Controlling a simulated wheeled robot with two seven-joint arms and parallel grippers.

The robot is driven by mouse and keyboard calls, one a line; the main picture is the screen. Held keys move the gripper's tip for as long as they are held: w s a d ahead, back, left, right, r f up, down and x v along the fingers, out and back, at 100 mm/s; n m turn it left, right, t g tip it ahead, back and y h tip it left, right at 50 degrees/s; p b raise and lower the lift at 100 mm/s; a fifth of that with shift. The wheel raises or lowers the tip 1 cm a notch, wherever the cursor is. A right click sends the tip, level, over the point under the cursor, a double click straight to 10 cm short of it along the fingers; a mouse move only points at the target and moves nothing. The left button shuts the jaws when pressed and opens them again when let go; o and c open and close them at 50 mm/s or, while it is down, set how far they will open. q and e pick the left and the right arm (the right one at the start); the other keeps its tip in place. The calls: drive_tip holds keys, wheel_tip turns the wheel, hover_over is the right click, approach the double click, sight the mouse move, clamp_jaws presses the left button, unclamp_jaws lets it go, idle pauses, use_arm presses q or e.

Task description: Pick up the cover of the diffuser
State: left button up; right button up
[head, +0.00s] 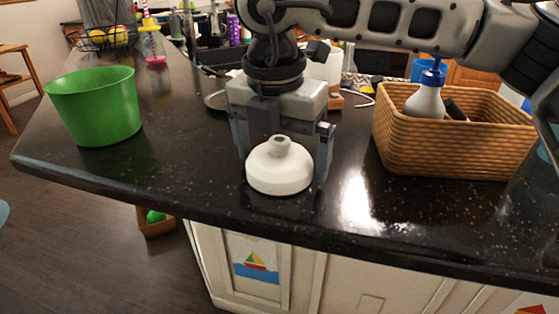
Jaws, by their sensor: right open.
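The white dome-shaped diffuser cover (279,170), with a short neck and a small hole on top, is in the middle of the head view over the dark counter near its front edge. My right gripper (283,160) points down over it. Its two fingers are spread, one on the left and one on the right of the cover. I cannot tell whether either finger touches it. I cannot make out a diffuser base. My left gripper is not in view.
A green bucket (95,106) stands on the counter at the left. A wicker basket (450,145) with a blue-topped spray bottle (427,98) stands at the right. The dark counter (190,165) is bare between bucket and gripper. Its front edge is close below the cover.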

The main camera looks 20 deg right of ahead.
drive_tip(key=c, duration=0.9)
drive_tip(key=shift+o, duration=0.2)
drive_tip(key=shift+r, duration=0.1)
